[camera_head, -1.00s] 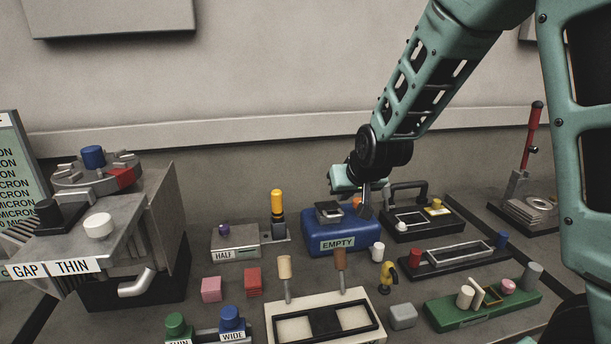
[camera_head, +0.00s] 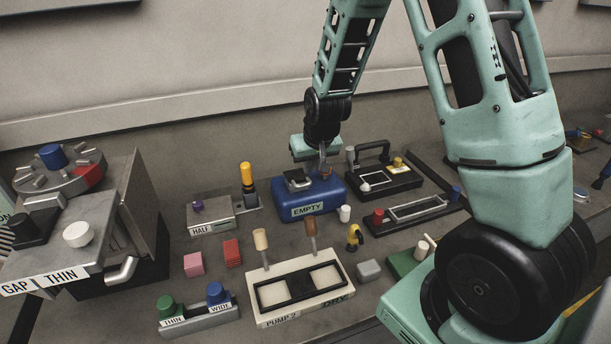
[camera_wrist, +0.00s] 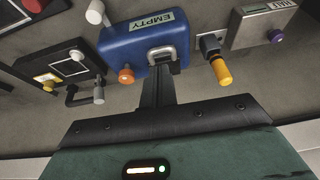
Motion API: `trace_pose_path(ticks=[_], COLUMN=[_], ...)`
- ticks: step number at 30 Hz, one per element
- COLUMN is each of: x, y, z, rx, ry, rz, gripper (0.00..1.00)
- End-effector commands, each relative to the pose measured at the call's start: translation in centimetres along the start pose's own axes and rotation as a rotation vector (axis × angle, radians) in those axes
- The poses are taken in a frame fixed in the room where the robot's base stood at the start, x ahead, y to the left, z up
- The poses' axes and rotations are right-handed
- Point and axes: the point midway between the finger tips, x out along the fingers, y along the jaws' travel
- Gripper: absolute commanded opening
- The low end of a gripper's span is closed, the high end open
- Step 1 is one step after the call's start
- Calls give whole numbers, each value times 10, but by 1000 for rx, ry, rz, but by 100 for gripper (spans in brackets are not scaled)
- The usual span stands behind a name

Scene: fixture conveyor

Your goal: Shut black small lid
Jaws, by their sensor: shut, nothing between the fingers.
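A small black lid with a pale grey rim (camera_head: 297,180) is on top of the blue box marked EMPTY (camera_head: 330,196). It looks raised at an angle, but how far open it is I cannot tell. In the wrist view the rimmed opening (camera_wrist: 157,53) shows on the blue box (camera_wrist: 115,48), with a dark part at its near edge. My gripper (camera_head: 323,172) is shut and empty, pointing down over the back of the box, beside the orange knob (camera_wrist: 126,75). In the wrist view my fingertips (camera_wrist: 160,78) are close to the lid; contact is unclear.
A grey HALF block with a yellow-handled plug (camera_head: 247,175) stands left of the box. A black-framed fixture with a handle (camera_head: 385,180) is close on the right. A white cylinder (camera_head: 345,213) and the PUMP 2 tray (camera_head: 262,312) are in front.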

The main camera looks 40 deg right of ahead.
Motion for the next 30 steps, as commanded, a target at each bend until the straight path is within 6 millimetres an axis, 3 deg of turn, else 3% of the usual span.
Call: trace_pose_path(ticks=[6,13,30], x=[32,55,66], y=[0,0,0], z=[0,-1,0], rx=[0,0,0], ry=[-3,-1,3], rz=[0,0,0], gripper=[0,0,0])
